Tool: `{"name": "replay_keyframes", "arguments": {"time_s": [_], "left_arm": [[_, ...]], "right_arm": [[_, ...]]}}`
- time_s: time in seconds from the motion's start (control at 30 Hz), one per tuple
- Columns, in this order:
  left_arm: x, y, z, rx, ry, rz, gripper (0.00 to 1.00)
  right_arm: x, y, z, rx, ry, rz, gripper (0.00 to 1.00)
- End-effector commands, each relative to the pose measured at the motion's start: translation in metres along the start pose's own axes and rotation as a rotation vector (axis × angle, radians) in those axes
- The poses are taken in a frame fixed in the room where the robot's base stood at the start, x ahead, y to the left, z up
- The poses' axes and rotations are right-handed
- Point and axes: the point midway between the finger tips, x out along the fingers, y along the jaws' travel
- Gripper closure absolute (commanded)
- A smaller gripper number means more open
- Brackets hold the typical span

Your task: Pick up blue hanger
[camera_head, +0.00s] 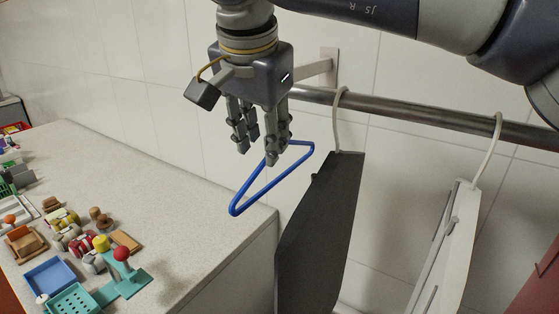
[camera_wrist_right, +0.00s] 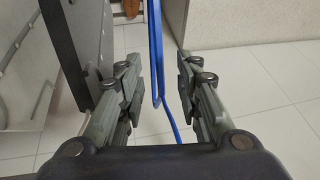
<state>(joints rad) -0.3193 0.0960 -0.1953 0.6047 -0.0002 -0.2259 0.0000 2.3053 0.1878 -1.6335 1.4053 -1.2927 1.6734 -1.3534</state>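The blue hanger (camera_head: 275,182) hangs below my right gripper (camera_head: 257,153) in the head view. Its triangular frame is empty, and its upper part and hook are hidden behind the fingers. In the right wrist view the blue hanger (camera_wrist_right: 155,50) runs between the two finger pairs of my right gripper (camera_wrist_right: 160,85), with a visible gap to the fingers on each side. The right gripper is open around it. My left gripper is in neither view.
A metal rail (camera_head: 415,112) runs along the tiled wall. A speckled counter (camera_head: 185,225) with toys stands at left.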

Motion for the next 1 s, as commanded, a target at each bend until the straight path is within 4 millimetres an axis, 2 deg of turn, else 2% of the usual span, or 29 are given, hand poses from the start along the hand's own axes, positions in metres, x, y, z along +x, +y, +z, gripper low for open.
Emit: {"name": "replay_keyframes", "arguments": {"time_s": [0.07,0.13,0.33,0.43,0.57,0.73,0.87,1.0], "left_arm": [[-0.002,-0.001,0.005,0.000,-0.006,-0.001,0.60],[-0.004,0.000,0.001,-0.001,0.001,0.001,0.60],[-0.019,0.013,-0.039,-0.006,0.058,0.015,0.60],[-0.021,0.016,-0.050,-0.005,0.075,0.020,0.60],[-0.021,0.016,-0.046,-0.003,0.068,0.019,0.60],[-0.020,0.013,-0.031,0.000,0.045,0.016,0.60],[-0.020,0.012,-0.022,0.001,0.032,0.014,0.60],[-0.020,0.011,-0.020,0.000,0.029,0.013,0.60]], "right_arm": [[0.004,0.000,0.000,0.001,-0.001,-0.001,0.68],[0.009,0.000,-0.001,0.001,-0.001,0.001,0.68],[0.038,-0.001,-0.002,-0.001,-0.001,0.002,0.68],[0.051,0.000,-0.002,0.001,-0.002,0.001,0.68],[0.057,-0.001,-0.001,0.001,-0.002,-0.001,0.68],[0.057,0.000,-0.001,0.002,-0.001,-0.001,0.68],[0.057,-0.001,-0.001,0.001,-0.001,-0.001,0.97],[0.057,-0.001,-0.001,0.001,-0.001,-0.001,1.00]]}}
